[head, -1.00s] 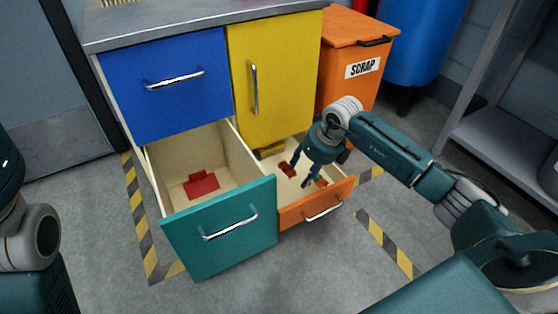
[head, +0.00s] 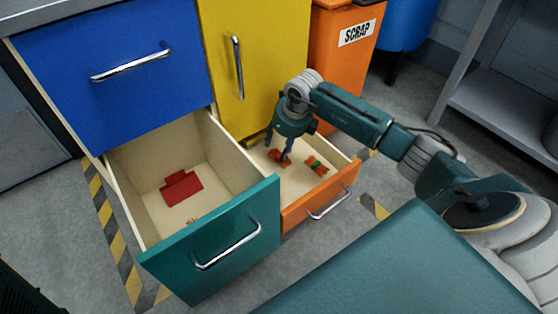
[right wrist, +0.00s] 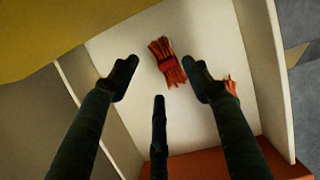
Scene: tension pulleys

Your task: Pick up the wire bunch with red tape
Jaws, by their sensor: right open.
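The wire bunch with red tape (right wrist: 166,62) lies on the pale floor of the open orange drawer (head: 322,199). It is orange, with a dark red band around its middle, and also shows in the head view (head: 279,157), partly hidden by my fingers. My right gripper (head: 277,150) points down into the drawer above this bunch. In the right wrist view its fingers (right wrist: 160,82) are spread and empty, with the bunch beyond the gap between them. A second wire bunch with green tape (head: 316,164) lies to the right. My left gripper is out of view.
The open teal drawer (head: 216,249) to the left holds a flat red piece (head: 182,189). The yellow door (head: 257,62) stands close behind my gripper. The orange scrap bin (head: 343,62) is behind right. Drawer walls surround the wire bunches.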

